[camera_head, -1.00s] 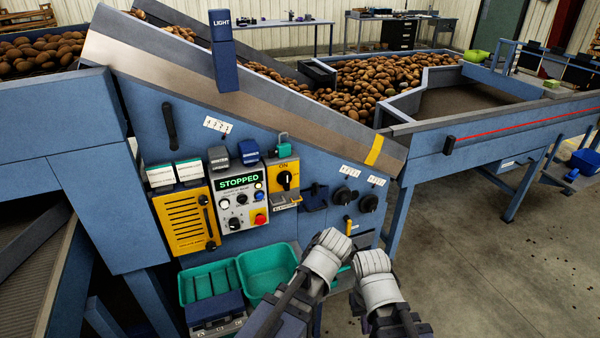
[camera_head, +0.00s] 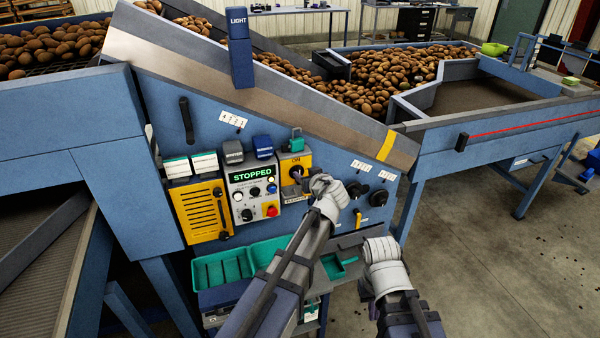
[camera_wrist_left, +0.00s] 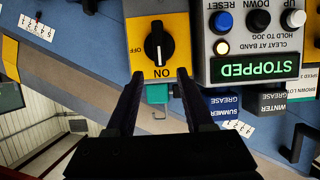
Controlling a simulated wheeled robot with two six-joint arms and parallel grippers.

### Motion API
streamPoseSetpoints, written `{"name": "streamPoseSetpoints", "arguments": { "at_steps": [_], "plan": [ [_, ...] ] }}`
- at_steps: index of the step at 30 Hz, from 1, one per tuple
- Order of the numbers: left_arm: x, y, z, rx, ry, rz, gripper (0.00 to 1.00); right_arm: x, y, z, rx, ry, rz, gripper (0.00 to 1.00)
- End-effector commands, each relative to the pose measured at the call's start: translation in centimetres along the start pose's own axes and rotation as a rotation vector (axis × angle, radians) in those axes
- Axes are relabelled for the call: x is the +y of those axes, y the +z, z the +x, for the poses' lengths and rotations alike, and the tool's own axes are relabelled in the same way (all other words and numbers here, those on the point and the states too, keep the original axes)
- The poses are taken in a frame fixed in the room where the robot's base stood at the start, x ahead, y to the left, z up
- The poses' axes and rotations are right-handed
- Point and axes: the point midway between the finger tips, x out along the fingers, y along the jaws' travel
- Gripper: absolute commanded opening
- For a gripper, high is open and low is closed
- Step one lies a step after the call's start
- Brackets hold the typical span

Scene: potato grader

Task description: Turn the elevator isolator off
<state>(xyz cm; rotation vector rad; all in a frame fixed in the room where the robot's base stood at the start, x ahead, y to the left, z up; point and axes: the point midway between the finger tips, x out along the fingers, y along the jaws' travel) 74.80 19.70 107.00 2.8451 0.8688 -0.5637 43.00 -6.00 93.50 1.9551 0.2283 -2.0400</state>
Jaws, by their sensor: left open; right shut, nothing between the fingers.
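The elevator isolator is a black rotary knob on a yellow plate (camera_head: 287,163) of the blue machine's panel. The left wrist view shows the knob (camera_wrist_left: 159,47) upside down, with its white mark towards ON; OFF is printed to one side. My left gripper (camera_head: 308,182) is in front of the isolator and partly covers it. In the left wrist view its open fingers (camera_wrist_left: 157,80) point at the plate's ON edge, apart from the knob, with nothing between them. My right gripper (camera_head: 372,288) is shut and empty, low and right of the panel; its fingertips are hard to see.
A control box (camera_head: 253,190) reading STOPPED, with buttons and a red knob, adjoins the isolator. A teal padlock (camera_head: 297,140) sits at the plate's top. Black knobs (camera_head: 379,198) lie to the right. Teal trays (camera_head: 222,268) stand below. Open floor lies at right.

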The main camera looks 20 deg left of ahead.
Motion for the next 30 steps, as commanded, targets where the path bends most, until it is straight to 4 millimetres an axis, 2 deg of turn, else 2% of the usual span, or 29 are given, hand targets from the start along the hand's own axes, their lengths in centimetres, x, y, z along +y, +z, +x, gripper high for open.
{"name": "streamPoseSetpoints", "arguments": {
  "at_steps": [1,9,13,20,30],
  "plan": [
    [0.1,0.2,1.1,0.0,-0.002,-0.002,0.53,-0.1,0.0,0.6,0.0,0.0,0.0,0.0],
    [0.1,0.2,5.1,-0.001,-0.003,-0.001,0.53,-0.2,-0.1,2.1,0.0,0.0,0.0,0.0],
    [0.0,0.1,5.7,-0.001,-0.001,-0.001,0.53,-0.2,-0.1,2.2,0.0,0.0,0.0,0.0],
    [-0.1,0.0,5.7,-0.001,-0.001,0.0,0.51,-0.2,-0.1,2.2,0.0,0.0,0.0,0.0],
    [0.0,0.1,5.7,-0.001,-0.001,0.0,0.13,-0.2,-0.1,2.2,0.0,0.0,0.0,0.0]
  ]
}}
